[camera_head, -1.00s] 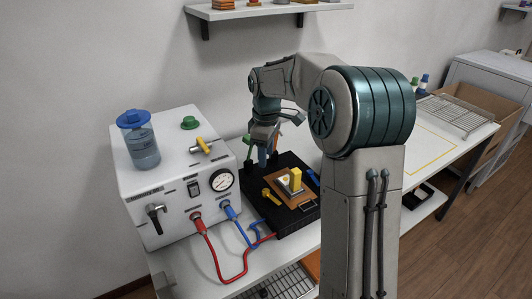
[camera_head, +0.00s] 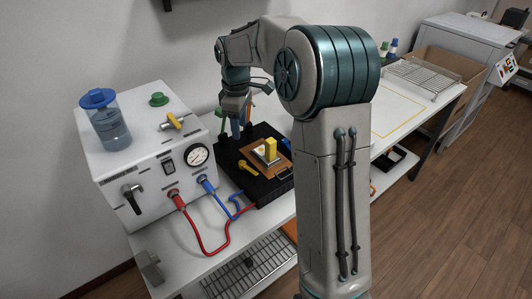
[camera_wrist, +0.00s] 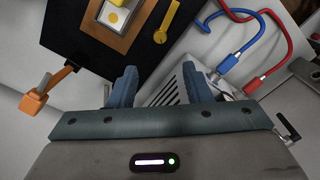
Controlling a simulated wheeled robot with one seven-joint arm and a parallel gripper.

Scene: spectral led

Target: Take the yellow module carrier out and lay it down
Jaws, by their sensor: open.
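A brown carrier plate (camera_head: 265,158) with a pale part and an upright yellow block (camera_head: 271,148) sits on the black base (camera_head: 250,188). The plate also shows in the wrist view (camera_wrist: 112,40), at the top left, with a yellow round spot on its pale part; the yellow block is cut off by the top edge. A yellow lever (camera_head: 248,167) lies beside the plate on the base. My gripper (camera_wrist: 158,85) is open and empty. In the head view it is above the back left of the base, apart from the carrier.
A white box with a gauge (camera_head: 197,155) stands left of the base, with red (camera_head: 205,245) and blue (camera_head: 219,197) hoses. An orange-handled part (camera_wrist: 45,92) is near the base's edge. Free table with a yellow outline (camera_head: 398,123) lies right, before a wire rack (camera_head: 422,78).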

